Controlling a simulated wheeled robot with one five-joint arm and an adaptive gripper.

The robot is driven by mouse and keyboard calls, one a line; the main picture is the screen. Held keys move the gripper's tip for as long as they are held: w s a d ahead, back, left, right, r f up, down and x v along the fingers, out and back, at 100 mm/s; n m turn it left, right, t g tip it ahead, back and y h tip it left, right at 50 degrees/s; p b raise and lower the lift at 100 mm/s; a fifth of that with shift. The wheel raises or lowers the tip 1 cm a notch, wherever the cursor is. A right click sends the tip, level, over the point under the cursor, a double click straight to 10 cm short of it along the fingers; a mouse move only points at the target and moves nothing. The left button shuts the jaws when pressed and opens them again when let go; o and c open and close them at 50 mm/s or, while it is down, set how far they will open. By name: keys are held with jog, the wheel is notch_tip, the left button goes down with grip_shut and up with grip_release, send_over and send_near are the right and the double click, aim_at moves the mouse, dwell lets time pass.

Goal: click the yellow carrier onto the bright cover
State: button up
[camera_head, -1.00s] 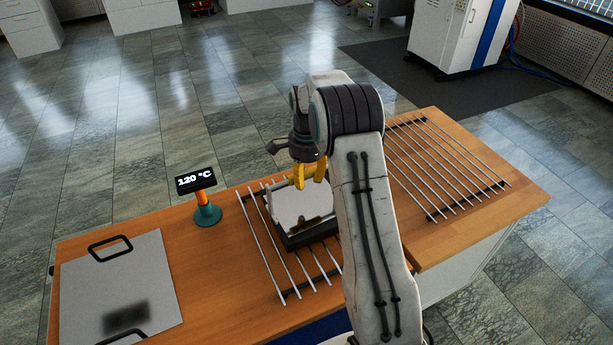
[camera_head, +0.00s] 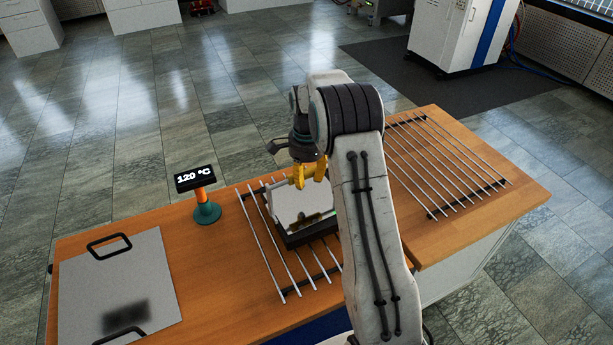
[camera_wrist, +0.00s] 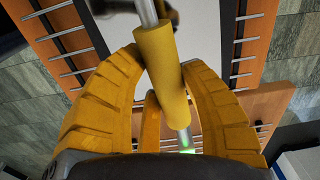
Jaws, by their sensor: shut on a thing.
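My gripper (camera_head: 311,174) has yellow fingers and stands over the far part of a pale flat cover (camera_head: 298,203). In the wrist view, my gripper (camera_wrist: 160,62) is shut on the yellow sleeve of the carrier (camera_wrist: 162,72), which sits on a metal rod. The rod crosses the view at a slant, with a small green glow near its lower end. A pale surface fills the middle behind it. The cover lies over a dark block on a rack. A thin metal bar (camera_head: 318,222) shows along its near side. Whether the carrier touches the cover cannot be told.
The block's rack of metal rods (camera_head: 283,285) stands on the wooden bench. A second, empty rack (camera_head: 445,165) is at the right. A sign reading 120 °C (camera_head: 195,178) stands left. A grey plate with black handles (camera_head: 120,285) lies at far left.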

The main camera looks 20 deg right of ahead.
jog(key=shift+r, duration=0.15)
jog(key=shift+w+r+p, duration=0.1)
jog(key=shift+r+p, duration=1.8)
jog(key=shift+r, duration=0.45)
jog(key=shift+d, duration=0.1)
